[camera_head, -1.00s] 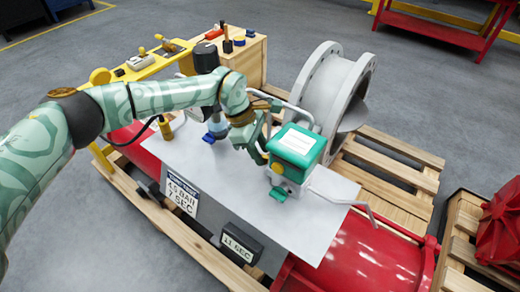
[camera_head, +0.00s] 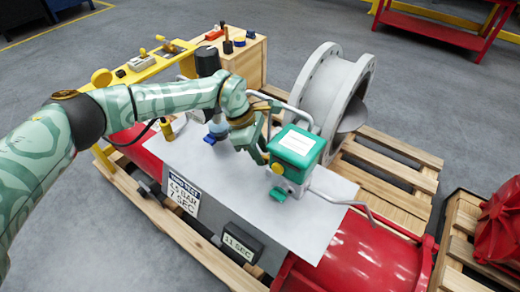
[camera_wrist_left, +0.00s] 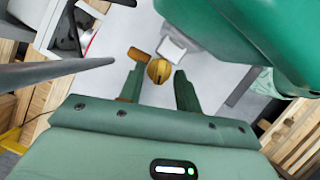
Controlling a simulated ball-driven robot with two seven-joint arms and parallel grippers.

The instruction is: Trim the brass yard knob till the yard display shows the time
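The brass knob (camera_head: 277,168) shows as a small yellow spot low on the green valve box (camera_head: 297,146) in the head view. In the left wrist view the round brass knob (camera_wrist_left: 159,70) sits between the fingertips of my left gripper (camera_wrist_left: 158,80), with a gap on each side. My left gripper (camera_head: 262,157) is open and close beside the green box. The dark display (camera_head: 240,243) on the bench front seems to read 11 SEC. The white placard (camera_head: 184,194) reads 4.5 BAR, 7 SEC. My right gripper is not in view.
A grey bent pipe (camera_head: 342,200) runs right from the green box. A large grey flanged pipe (camera_head: 325,85) stands behind it, and a red cylinder (camera_head: 365,255) lies at the front right. The grey plate's front part (camera_head: 285,225) is clear.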

